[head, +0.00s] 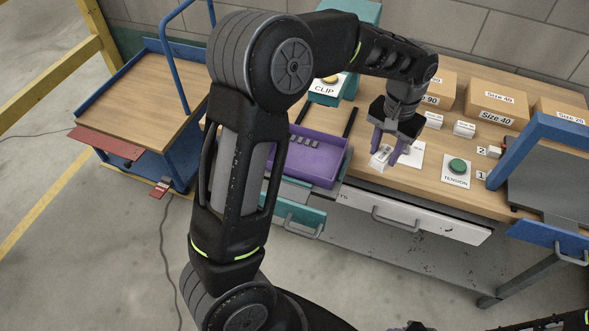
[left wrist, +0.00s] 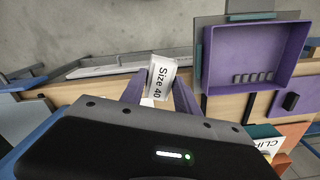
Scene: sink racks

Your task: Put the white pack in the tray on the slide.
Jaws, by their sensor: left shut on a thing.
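My left gripper (head: 388,150) is shut on a small white pack (head: 380,157) above the wooden bench, just right of the purple tray. In the left wrist view the white pack (left wrist: 161,78) shows the label "Size 40" between the purple fingers. The purple tray (head: 339,171) sits on the slide at the bench's front edge, and its far side holds several small grey pieces. It also shows in the left wrist view (left wrist: 285,94), apart from the pack.
Two other white packs (head: 464,129) stand on the bench, before cardboard boxes (head: 497,103) marked with sizes. A green TENSION button (head: 457,166) lies to the right, a teal CLIP station (head: 350,88) behind the tray. A blue-framed cart (head: 128,100) stands at the left.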

